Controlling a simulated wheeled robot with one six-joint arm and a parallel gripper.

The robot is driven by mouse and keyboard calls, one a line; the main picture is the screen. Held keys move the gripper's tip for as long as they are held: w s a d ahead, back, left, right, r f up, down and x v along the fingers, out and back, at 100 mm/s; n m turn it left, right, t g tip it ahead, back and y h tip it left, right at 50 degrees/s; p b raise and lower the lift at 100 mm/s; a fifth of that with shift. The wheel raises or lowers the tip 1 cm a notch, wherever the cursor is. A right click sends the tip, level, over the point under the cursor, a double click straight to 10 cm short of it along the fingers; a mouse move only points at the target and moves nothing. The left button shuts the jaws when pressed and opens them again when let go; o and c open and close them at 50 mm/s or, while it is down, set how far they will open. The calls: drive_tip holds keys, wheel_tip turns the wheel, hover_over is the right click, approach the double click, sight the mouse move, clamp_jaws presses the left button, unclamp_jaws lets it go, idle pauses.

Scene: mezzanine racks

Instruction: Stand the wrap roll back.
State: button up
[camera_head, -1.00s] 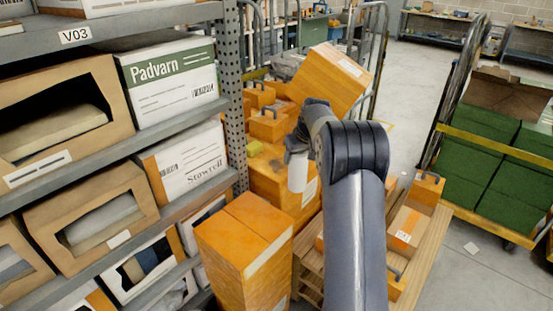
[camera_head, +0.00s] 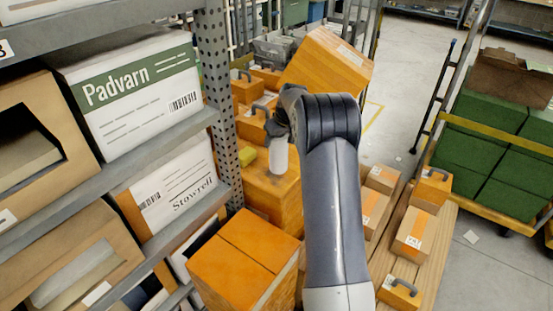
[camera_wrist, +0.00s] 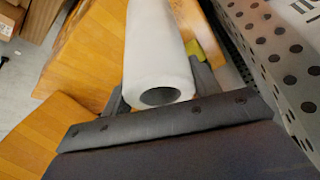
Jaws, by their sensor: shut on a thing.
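The wrap roll is a white cylinder with a dark hollow core. In the head view the wrap roll (camera_head: 278,156) hangs roughly upright below the end of my arm, in front of orange boxes. In the wrist view the wrap roll (camera_wrist: 158,55) lies between the fingers, with its open end towards the camera. My gripper (camera_wrist: 160,88) is shut on it, one dark finger on each side. In the head view my gripper (camera_head: 277,128) is partly hidden by my own wrist. I cannot tell whether the roll's far end touches anything.
A steel rack with a perforated post (camera_head: 219,100) stands close on the left, holding cartons. Orange boxes (camera_head: 272,195) stand behind the roll and a tall one (camera_head: 243,262) in front. A wooden pallet (camera_head: 437,245) with small boxes is at right. Clear floor (camera_head: 405,115) lies beyond.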

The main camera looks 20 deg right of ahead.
sight(283, 139)
wheel_tip(283, 139, down, 6)
drive_tip(key=p, duration=0.1)
idle(0.4)
drive_tip(key=shift+f, duration=0.2)
drive_tip(key=o, duration=0.9)
drive_tip(key=shift+o, duration=0.2)
drive_tip(key=shift+r, duration=0.1)
drive_tip(key=b+v, duration=0.2)
drive_tip(key=v, duration=1)
drive_tip(key=shift+r, duration=0.15)
drive_tip(key=shift+w, duration=0.1)
